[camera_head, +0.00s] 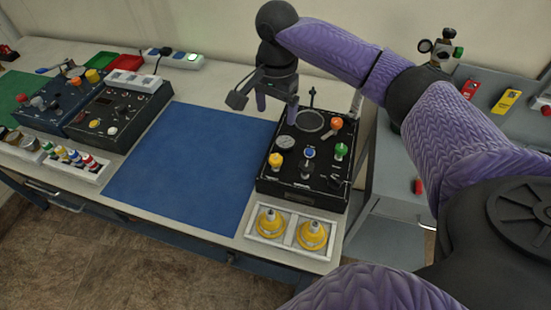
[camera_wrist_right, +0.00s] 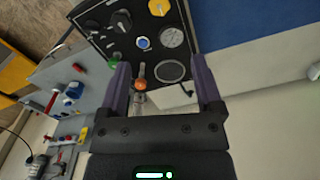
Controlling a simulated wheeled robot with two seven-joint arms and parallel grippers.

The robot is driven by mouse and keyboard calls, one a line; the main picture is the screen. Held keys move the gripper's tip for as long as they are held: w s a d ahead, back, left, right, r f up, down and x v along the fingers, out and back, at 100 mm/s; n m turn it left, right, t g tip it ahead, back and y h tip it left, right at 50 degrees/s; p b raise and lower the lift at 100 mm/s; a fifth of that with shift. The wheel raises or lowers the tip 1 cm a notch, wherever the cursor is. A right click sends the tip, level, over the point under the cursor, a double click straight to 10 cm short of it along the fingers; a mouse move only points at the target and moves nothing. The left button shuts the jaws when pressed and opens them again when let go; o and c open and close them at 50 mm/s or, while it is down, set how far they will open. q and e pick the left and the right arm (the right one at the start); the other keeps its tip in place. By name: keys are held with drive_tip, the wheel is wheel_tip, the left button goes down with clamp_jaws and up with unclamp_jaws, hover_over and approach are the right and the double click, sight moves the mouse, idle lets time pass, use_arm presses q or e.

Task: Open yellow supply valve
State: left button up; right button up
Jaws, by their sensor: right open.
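The black oxygen trainer panel (camera_head: 305,160) stands at the right end of the workbench. Its yellow valve knob (camera_head: 275,161) is at the panel's left side; it also shows at the top edge of the right wrist view (camera_wrist_right: 158,7). An orange knob (camera_head: 336,124) and a green knob (camera_head: 340,150) sit on its right side. My right gripper (camera_head: 265,105) is open and empty above the panel's far left corner, apart from the yellow knob. In the right wrist view the orange knob (camera_wrist_right: 140,84) appears between the fingers. My left gripper is not in view.
A blue mat (camera_head: 190,165) left of the panel is clear. A white tray (camera_head: 255,236) with two yellow fittings is in front of the panel. Other dark control boxes (camera_head: 118,115) stand at the left. A grey bench (camera_head: 395,180) is at the right.

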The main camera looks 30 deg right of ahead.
drive_tip(key=b, duration=0.4)
approach(276, 158)
wheel_tip(276, 158, down, 9)
drive_tip(key=b, duration=0.2)
drive_tip(key=shift+w+f+b, duration=0.1)
drive_tip(key=shift+f+b, duration=0.05)
drive_tip(key=shift+b, duration=0.25)
clamp_jaws()
